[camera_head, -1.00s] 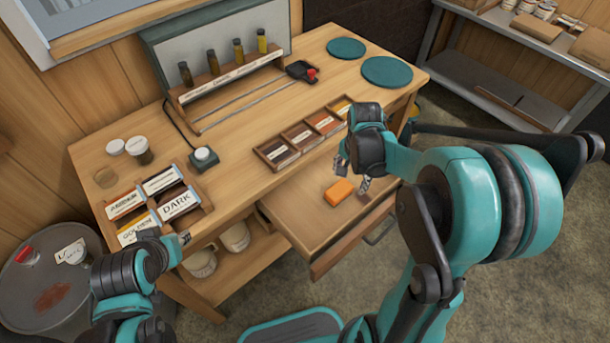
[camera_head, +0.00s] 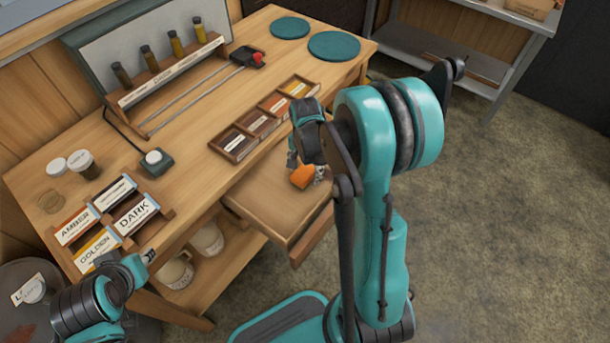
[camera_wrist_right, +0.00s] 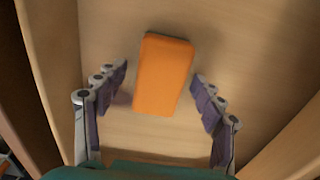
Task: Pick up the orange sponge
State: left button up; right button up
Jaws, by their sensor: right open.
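The orange sponge (camera_head: 302,176) lies in the open drawer (camera_head: 262,205) at the front of the wooden table. In the right wrist view the sponge (camera_wrist_right: 163,74) lies flat on the drawer floor (camera_wrist_right: 228,50), slightly tilted. My right gripper (camera_head: 306,178) is over the drawer at the sponge and partly hides it in the head view. In the right wrist view its open fingers (camera_wrist_right: 160,88) stand on either side of the sponge, with a gap on each side. My left gripper (camera_head: 150,256) is at the lower left, in front of the table; its jaws are too small to judge.
A row of small labelled boxes (camera_head: 234,143) stands on the table behind the drawer. A bottle rack (camera_head: 170,75), teal discs (camera_head: 334,46) and labelled cards (camera_head: 135,213) are also on the table. Drawer walls (camera_wrist_right: 50,75) stand close around the right gripper.

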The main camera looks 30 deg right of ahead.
aim_at(305, 170)
jog(key=c, duration=1.3)
jog(key=shift+o, duration=0.2)
jog(key=shift+r, duration=0.15)
notch_tip(305, 170, up, 4)
jog(key=shift+r+p, duration=0.15)
jog(key=shift+p, duration=1.1)
jog(key=s+d+r+p, duration=0.3)
jog(key=s+d+r, duration=0.3)
jog(key=s+d, duration=0.1)
jog(key=shift+s+d+r+p, duration=0.25)
jog(key=shift+s+d+p, duration=0.15)
jog(key=shift+s, duration=0.5)
